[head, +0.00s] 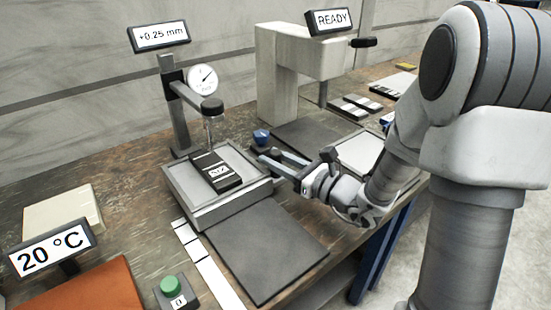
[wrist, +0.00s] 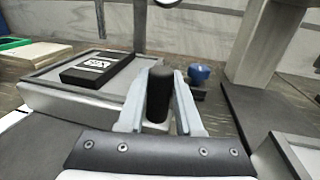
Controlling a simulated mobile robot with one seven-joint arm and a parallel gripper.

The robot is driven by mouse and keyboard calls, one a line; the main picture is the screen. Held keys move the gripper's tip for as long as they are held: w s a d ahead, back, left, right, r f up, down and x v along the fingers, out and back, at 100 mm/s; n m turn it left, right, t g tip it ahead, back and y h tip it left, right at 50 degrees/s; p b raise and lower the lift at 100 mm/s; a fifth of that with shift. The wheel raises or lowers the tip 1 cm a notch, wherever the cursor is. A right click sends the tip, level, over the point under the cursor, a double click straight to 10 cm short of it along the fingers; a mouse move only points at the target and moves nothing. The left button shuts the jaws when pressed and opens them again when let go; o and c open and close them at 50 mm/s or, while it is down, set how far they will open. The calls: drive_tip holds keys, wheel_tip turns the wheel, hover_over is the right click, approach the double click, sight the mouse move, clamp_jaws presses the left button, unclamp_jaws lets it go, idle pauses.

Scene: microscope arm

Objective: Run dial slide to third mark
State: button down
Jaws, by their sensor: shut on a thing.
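The dial gauge (head: 203,79) hangs on its stand above a pale grey slide platform (head: 226,207). A black labelled block (head: 215,171) lies on the platform, beneath the gauge's probe; it also shows in the wrist view (wrist: 97,68). A white strip with dark dividing lines (head: 202,255) runs along the bench at the platform's near left. My gripper (head: 267,157) is at the platform's right side. In the wrist view its fingers are shut on an upright black handle (wrist: 158,96) beside the platform. In the head view this handle is not clearly visible.
A dark flat mat (head: 265,250) lies in front of the platform. A blue knob (wrist: 199,75) stands just beyond my fingers. A large pale stand (head: 285,75) with a READY sign rises behind. A green button box (head: 175,292) is at the front left.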

idle(0.8)
drive_tip(key=x, duration=0.4)
drive_tip(key=shift+w+d, duration=0.1)
drive_tip(key=shift+w, duration=0.35)
drive_tip(key=shift+w+r, duration=0.1)
drive_tip(key=shift+w, duration=0.25)
drive_tip(key=c, duration=0.6)
unclamp_jaws()
drive_tip(key=shift+w+a, duration=0.1)
drive_tip(key=shift+a, duration=0.15)
drive_tip(key=p+v, duration=0.2)
drive_tip(key=v, duration=1.5)
drive_tip(key=shift+s+d, duration=0.2)
